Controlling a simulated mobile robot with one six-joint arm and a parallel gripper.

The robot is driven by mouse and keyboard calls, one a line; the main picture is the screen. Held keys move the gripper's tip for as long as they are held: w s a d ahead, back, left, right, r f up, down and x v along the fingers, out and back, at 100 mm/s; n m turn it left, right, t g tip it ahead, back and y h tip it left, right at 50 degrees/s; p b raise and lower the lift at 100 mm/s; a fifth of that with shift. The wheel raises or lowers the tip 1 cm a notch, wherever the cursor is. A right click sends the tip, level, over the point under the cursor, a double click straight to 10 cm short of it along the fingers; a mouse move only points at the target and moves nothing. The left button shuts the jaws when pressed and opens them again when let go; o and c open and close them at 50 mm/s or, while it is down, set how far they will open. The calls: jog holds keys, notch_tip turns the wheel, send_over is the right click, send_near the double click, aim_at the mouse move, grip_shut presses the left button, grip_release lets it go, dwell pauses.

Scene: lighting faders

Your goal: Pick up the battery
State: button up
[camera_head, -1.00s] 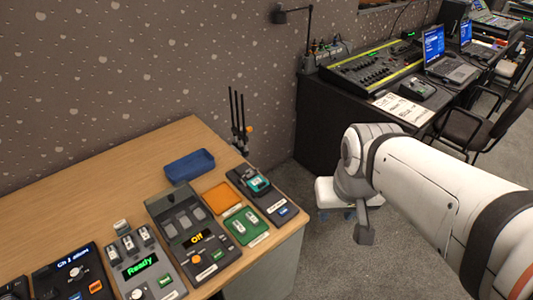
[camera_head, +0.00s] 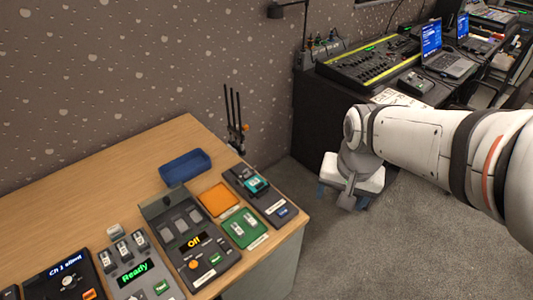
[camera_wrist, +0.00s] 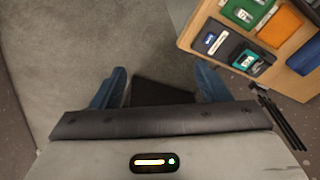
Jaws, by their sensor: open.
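I cannot tell for certain which thing is the battery. A teal block (camera_head: 255,184) sits in a dark device (camera_head: 271,208) at the desk's right end; the teal block also shows in the wrist view (camera_wrist: 250,61). Small pale pieces (camera_head: 243,226) lie on a green tray (camera_head: 262,239) beside it. My gripper (camera_head: 348,197) is to the right of the desk, over the floor, apart from all of these. In the wrist view its two blue fingers (camera_wrist: 162,85) are wide apart with nothing between them.
An orange pad (camera_head: 215,199) and an empty-looking blue tray (camera_head: 186,166) are on the wooden desk (camera_head: 110,190). Control boxes (camera_head: 192,245) line its front. Black upright rods (camera_head: 233,118) stand behind its right corner. A dark mixer table (camera_head: 330,115) stands behind my gripper.

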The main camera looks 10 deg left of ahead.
jog(key=w+a+f+m+g+b, duration=0.1)
jog(key=w+a+f+m, duration=0.15)
jog(key=a+f, duration=0.2)
jog(key=w+a+f+m, duration=0.1)
jog(key=w+a+f, duration=0.25)
jog(key=a, duration=0.25)
jog(key=m+g+b, duration=0.1)
jog(key=m, duration=0.1)
send_near(250, 219)
jog(key=d, duration=0.1)
jog(key=shift+m, duration=0.25)
jog(key=f, duration=0.5)
jog(key=a+f, duration=0.1)
jog(key=f, duration=0.2)
jog(key=shift+f, duration=0.35)
jog(key=c, duration=1.1)
